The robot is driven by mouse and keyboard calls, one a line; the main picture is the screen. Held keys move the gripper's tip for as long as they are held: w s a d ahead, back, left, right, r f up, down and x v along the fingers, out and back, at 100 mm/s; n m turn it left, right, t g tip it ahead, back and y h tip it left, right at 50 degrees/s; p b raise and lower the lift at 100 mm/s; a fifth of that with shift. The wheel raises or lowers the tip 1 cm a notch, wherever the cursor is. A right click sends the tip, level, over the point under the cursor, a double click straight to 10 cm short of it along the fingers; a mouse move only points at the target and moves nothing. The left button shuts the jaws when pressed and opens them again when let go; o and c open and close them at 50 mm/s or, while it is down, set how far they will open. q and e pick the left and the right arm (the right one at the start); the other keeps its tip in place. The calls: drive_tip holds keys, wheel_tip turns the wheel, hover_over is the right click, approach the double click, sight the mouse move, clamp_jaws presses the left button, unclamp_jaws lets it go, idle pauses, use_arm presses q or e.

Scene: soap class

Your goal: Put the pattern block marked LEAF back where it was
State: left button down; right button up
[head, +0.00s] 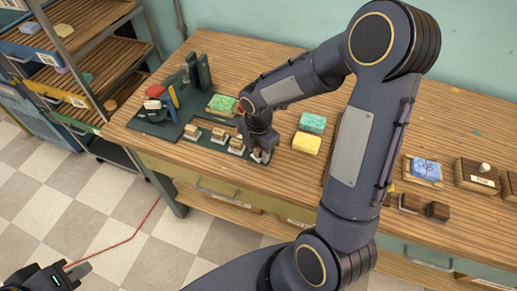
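A row of small wooden pattern blocks stands on pale bases along the front of a dark green board (180,143) on the table's left part. Among them are a left block (191,131), a middle block (218,134) and a block (236,145) beside my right gripper. My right gripper (261,154) points down at the right end of this row, at or around the last block there. Its fingers are too small and covered to tell if they hold it. No LEAF mark is readable. My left gripper (82,270) is low at the bottom left, over the floor, away from the table.
The board also carries a dark holder with tools (157,105) and green upright posts (204,72). Green soap (222,103) lies behind the row. Green and yellow soaps (306,144) are right of my gripper. Blue soap (426,169) and dark blocks (437,211) stand further right. Shelves (95,60) stand left.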

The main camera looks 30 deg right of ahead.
drive_tip(key=shift+o, duration=1.1)
wheel_tip(320, 180, up, 11)
drive_tip(key=p, duration=0.1)
drive_tip(key=s+a+r+m+t+y, duration=0.1)
drive_tip(key=s+r+m+t+y, duration=0.1)
drive_tip(key=s+m, duration=0.6)
drive_tip(key=s+a+r+m+t+y, duration=0.1)
drive_tip(key=s+a+r+m+t, duration=0.1)
drive_tip(key=s+m, duration=0.6)
drive_tip(key=shift+s+a+r+m+t+y, duration=0.35)
drive_tip(key=shift+r+m+t, duration=0.4)
drive_tip(key=shift+m, duration=2.95)
drive_tip(key=shift+f, duration=0.1)
